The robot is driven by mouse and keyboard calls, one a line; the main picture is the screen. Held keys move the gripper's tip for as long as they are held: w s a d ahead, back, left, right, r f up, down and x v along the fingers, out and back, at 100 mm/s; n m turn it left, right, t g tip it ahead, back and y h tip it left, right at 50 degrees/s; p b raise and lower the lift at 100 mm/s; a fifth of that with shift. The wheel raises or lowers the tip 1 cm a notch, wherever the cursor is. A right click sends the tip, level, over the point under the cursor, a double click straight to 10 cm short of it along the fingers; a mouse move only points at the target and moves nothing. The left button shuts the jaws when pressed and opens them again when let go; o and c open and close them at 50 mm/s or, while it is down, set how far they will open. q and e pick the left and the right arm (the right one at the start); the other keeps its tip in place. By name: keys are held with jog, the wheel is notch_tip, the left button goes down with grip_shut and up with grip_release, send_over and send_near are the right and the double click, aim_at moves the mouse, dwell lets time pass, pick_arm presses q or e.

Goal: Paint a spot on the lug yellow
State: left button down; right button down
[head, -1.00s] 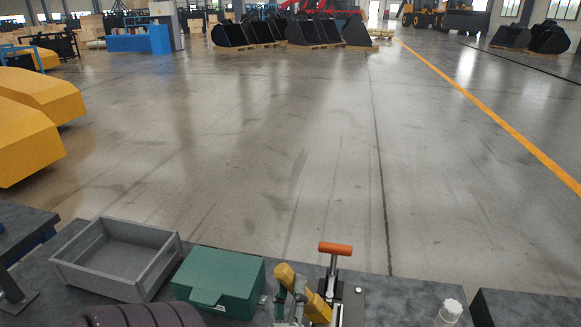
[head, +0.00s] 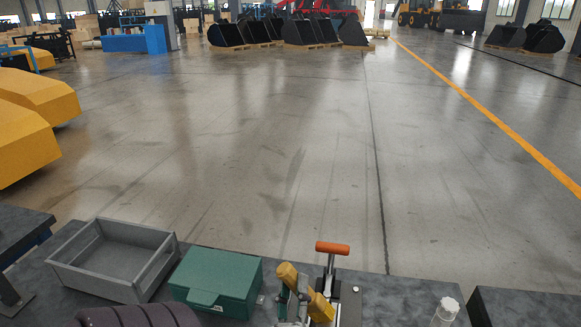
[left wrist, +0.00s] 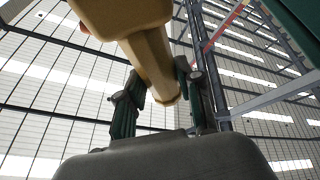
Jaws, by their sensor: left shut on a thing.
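My left gripper (head: 291,308) is at the bottom middle of the head view, shut on a tan-yellow piece (head: 288,274). In the left wrist view the green fingers of this gripper (left wrist: 162,88) sit on both sides of the piece's round shaft (left wrist: 152,62), with a thicker block above. A second yellow part (head: 320,309) stands just right of the gripper, beside a metal clamp with an orange T-handle (head: 333,248). I cannot tell whether it is the lug, or whether the held piece touches it. No fresh paint spot can be made out. My right gripper is not in view.
A grey open tray (head: 75,275) and a closed green case (head: 215,282) stand on the dark bench to the left. A white-capped container (head: 447,308) stands to the right. Open floor lies beyond.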

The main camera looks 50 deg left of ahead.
aim_at(290, 277)
pick_arm(q)
jog(key=shift+s+a+r, duration=0.1)
jog(key=shift+s+a, duration=0.1)
jog(key=shift+a, duration=0.05)
notch_tip(290, 277, up, 6)
jog(key=p, duration=0.6)
jog(key=shift+r, duration=0.1)
jog(key=c, duration=1.5)
grip_release()
grip_shut()
